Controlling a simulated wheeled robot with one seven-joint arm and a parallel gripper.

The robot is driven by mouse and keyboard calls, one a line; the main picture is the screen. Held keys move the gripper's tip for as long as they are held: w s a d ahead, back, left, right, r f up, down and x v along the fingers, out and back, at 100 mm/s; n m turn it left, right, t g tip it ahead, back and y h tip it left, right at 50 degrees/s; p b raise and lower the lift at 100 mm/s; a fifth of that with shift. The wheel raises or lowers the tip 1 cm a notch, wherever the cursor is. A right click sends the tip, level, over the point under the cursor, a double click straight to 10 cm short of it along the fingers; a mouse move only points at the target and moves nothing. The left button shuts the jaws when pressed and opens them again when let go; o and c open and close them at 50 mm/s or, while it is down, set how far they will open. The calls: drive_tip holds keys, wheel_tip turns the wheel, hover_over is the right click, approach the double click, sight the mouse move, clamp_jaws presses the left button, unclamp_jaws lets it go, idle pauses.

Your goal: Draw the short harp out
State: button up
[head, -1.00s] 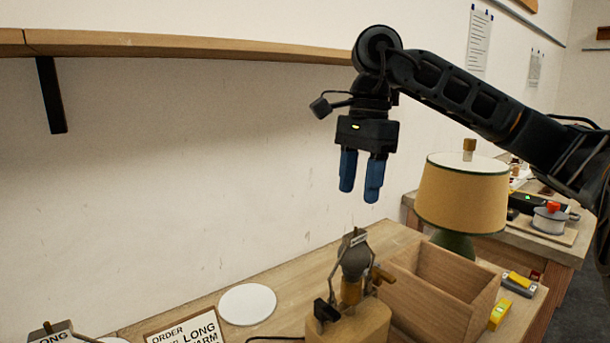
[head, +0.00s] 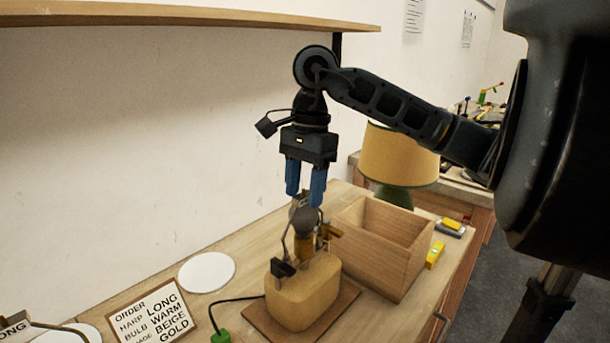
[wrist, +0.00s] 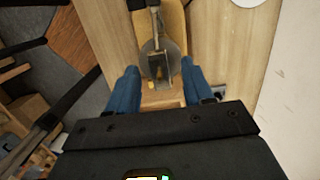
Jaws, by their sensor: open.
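The short harp (head: 285,241) stands upright as a thin metal loop around a grey bulb (head: 305,222) on the lamp's rounded wooden base (head: 303,292). A brass-coloured socket (head: 304,246) sits below the bulb. My gripper (head: 304,198) points down, open, with its blue fingers at the harp's top. In the wrist view my gripper (wrist: 161,74) has a finger on each side of the harp's top (wrist: 161,72), with gaps showing and nothing gripped. The fingers partly hide the harp's top in the head view.
An open wooden box (head: 375,262) stands close right of the lamp base. A shaded lamp (head: 398,155) stands behind it. An order card (head: 155,314) reading harp long, a white disc (head: 207,272) and a black cable lie to the left. A shelf (head: 190,14) runs along the wall.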

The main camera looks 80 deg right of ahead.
clamp_jaws()
drive_tip(key=c, duration=0.7)
unclamp_jaws()
clamp_jaws()
drive_tip(key=shift+r, duration=0.65)
drive_tip(key=shift+r, duration=2.95)
